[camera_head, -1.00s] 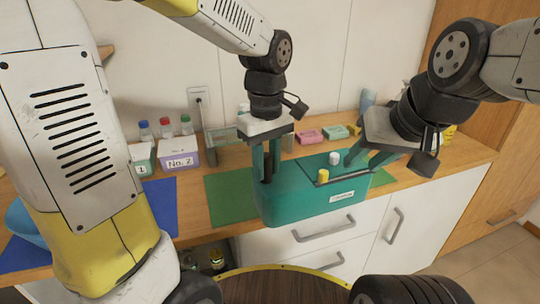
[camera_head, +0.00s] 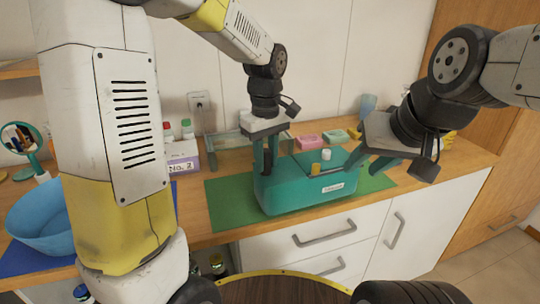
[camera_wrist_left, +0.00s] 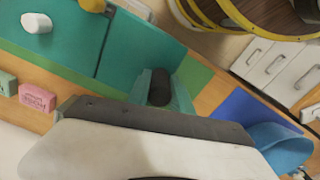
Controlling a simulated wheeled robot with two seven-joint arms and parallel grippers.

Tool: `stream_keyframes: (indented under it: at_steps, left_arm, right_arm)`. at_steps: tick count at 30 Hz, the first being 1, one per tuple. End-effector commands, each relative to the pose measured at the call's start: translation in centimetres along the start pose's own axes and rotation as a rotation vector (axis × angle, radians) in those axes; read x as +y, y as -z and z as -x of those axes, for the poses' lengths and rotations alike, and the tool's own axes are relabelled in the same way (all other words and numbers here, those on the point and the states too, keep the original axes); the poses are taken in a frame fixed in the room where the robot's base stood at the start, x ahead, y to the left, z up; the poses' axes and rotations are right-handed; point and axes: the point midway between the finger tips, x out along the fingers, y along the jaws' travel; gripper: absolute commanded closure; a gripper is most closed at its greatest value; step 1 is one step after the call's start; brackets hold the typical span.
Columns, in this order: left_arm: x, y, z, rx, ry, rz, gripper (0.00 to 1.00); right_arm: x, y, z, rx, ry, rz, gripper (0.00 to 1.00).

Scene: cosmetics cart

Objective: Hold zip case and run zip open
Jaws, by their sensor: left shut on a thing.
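The teal zip case (camera_head: 300,200) stands on the green mat (camera_head: 230,208), with a white label on its front. My left gripper (camera_head: 266,165) points down at the case's left end and is shut on it. In the left wrist view the case (camera_wrist_left: 140,48) lies beyond the left fingers (camera_wrist_left: 163,92). My right gripper (camera_head: 368,166) comes in slanted at the case's right end; its finger gap and any zip pull there are unclear. A yellow cap (camera_head: 315,169) and a white cap (camera_head: 326,154) show at the case top; whether it is open is unclear.
Pink (camera_head: 308,141) and green (camera_head: 335,136) blocks lie behind the case. A purple-and-white box (camera_head: 182,158) marked No. 2 stands left, with bottles behind. A blue bowl (camera_head: 45,215) and round mirror (camera_head: 20,140) are far left. The mat's front strip is clear.

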Motion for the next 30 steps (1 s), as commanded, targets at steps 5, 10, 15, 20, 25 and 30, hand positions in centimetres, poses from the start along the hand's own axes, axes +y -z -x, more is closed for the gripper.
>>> stream_keyframes:
  at_steps: [5,10,15,20,25,30]
  left_arm:
    - [1.0,1.5,-0.5,0.0,-0.002,0.001,1.0]
    - [1.9,2.9,-0.9,0.0,-0.002,0.001,1.0]
    - [2.7,4.2,-1.4,0.0,-0.002,0.001,1.0]
    - [3.5,5.4,-1.8,0.0,-0.002,0.002,1.0]
    - [4.1,6.3,-2.1,0.0,-0.003,0.001,1.0]
    - [4.3,6.7,-2.2,0.0,-0.002,0.0,1.0]
  right_arm:
    - [0.0,0.0,0.0,0.0,0.0,0.0,0.64]
    - [0.0,0.0,0.0,0.0,0.0,0.0,0.64]
    - [0.0,0.0,0.0,0.0,0.0,0.0,0.64]
    - [0.0,0.0,0.0,0.0,0.0,0.0,0.64]
    - [0.0,0.0,0.0,0.0,0.0,0.0,0.64]
    - [0.0,0.0,0.0,0.0,0.0,0.0,0.64]
